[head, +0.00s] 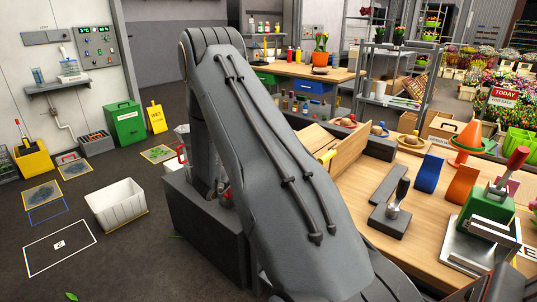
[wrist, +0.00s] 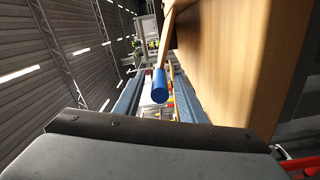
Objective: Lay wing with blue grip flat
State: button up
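The blue grip (wrist: 160,86) is a short blue cylinder in the middle of the wrist view. A narrow strip of pale wood (wrist: 170,22) rises behind it, and a large wooden panel (wrist: 225,60) stands close on the right. I cannot tell which of these is the wing itself. My gripper (wrist: 158,92) has its two blue-grey fingers apart, one on each side of the grip, with gaps visible. In the head view my arm hides the blue grip, and my gripper is not clearly seen. A raised wooden board (head: 350,160) there stands beside a yellow grip (head: 327,156).
The wooden bench (head: 350,205) holds a grey block with a metal tool (head: 395,205), blue (head: 427,173) and orange (head: 461,186) stands, an orange cone (head: 470,139) and a green press (head: 488,207). A white crate (head: 117,207) stands on open floor at left.

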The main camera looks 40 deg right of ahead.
jog(key=shift+s+a, duration=0.15)
jog(key=shift+a, duration=0.95)
jog(key=shift+s+a, duration=0.15)
jog(key=shift+a, duration=0.95)
